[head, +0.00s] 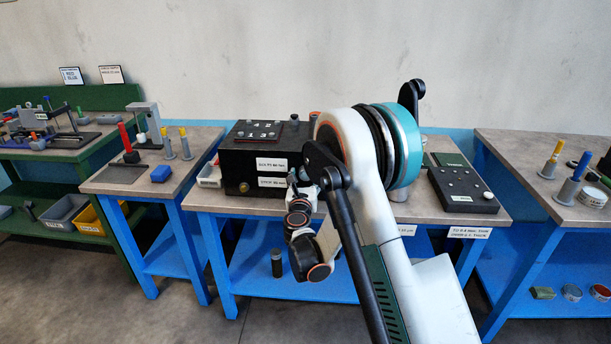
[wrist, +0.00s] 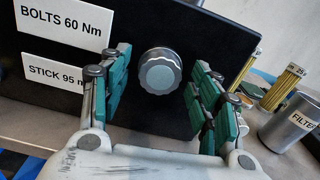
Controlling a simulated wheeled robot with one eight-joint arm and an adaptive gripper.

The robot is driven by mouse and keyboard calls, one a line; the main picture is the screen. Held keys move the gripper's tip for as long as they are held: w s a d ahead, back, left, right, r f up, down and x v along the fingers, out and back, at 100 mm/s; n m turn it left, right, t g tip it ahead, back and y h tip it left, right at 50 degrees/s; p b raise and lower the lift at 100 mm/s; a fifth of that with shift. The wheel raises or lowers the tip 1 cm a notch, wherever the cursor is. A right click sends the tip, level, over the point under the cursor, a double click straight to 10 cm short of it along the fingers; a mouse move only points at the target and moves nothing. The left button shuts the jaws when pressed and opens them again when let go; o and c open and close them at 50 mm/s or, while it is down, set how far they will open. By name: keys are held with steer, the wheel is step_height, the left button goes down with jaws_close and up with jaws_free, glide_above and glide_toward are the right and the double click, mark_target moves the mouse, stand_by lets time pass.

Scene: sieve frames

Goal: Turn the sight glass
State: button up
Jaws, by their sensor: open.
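A round grey cap with a ridged rim (wrist: 160,72), which looks like the sight glass, sticks out from the front of a black box (wrist: 135,25). My gripper (wrist: 160,80) is open in the wrist view, with one green-padded finger on each side of the cap. Gaps show between the pads and the cap, so it is not gripped. In the head view the black box (head: 236,160) stands on the middle bench, and my arm hides the cap there.
White labels (wrist: 62,22) are on the box front. A grey cylinder marked FILTER (wrist: 288,125) and yellow ribbed cylinders (wrist: 285,86) stand at right in the wrist view. A dark control panel (head: 462,185) lies on the middle bench (head: 215,201), right of my arm.

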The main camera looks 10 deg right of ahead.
steer(key=shift+c, duration=0.2)
steer(key=c, duration=1)
steer(key=shift+m, duration=0.4)
steer(key=m, duration=1.5)
steer(key=shift+s, duration=0.1)
steer(key=m, duration=0.6)
steer(key=shift+f+m, duration=0.1)
steer(key=shift+m, duration=0.2)
